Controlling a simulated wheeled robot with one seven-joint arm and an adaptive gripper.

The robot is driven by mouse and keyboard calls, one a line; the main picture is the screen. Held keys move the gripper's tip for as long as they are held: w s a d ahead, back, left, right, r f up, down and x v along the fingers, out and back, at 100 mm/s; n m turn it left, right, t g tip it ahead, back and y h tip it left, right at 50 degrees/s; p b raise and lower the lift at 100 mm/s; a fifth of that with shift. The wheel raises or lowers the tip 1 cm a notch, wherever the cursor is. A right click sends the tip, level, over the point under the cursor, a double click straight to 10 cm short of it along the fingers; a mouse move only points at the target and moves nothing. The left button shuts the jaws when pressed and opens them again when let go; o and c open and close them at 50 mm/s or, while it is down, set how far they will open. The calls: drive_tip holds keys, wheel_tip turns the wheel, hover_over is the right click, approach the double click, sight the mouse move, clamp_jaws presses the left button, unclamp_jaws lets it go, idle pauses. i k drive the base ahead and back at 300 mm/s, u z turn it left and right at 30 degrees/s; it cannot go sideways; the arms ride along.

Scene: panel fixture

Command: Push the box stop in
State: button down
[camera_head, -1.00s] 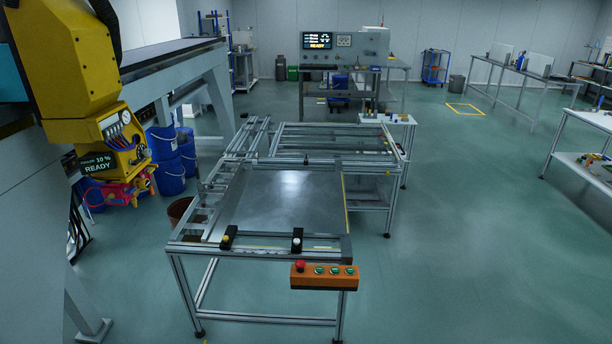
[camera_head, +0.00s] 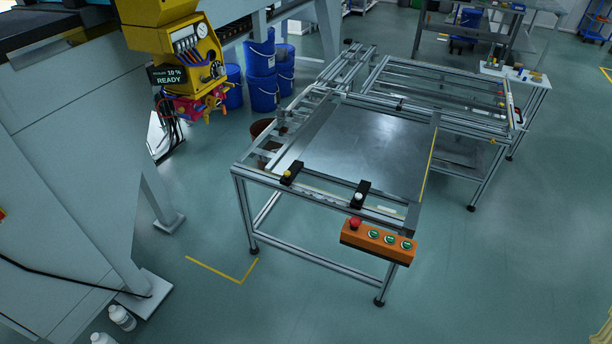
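The orange control box (camera_head: 378,242) hangs at the near right corner of the metal frame table. A red mushroom-shaped stop button (camera_head: 355,223) stands on the left end of its top. Several green buttons (camera_head: 390,239) sit in a row to the right of the red one. Whether the red button is raised or pressed in is too small to tell. I cannot make out my gripper in this view, and nothing touches the box.
The frame table (camera_head: 370,150) carries a flat metal sheet, with a black block with a yellow button (camera_head: 289,173) and one with a white button (camera_head: 360,195) on its near edge. White bottles (camera_head: 121,318) stand on the floor at lower left. The floor before the box is clear.

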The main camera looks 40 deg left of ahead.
sight(354, 222)
drive_tip(key=u, duration=0.25)
drive_tip(key=i, duration=0.2)
drive_tip(key=z, duration=0.3)
drive_tip(key=k, duration=1.2)
drive_tip(key=u, duration=0.35)
drive_tip(key=i, duration=0.6)
drive_tip(key=u, duration=0.8)
drive_tip(key=i, duration=0.75)
drive_tip(key=z, duration=0.05)
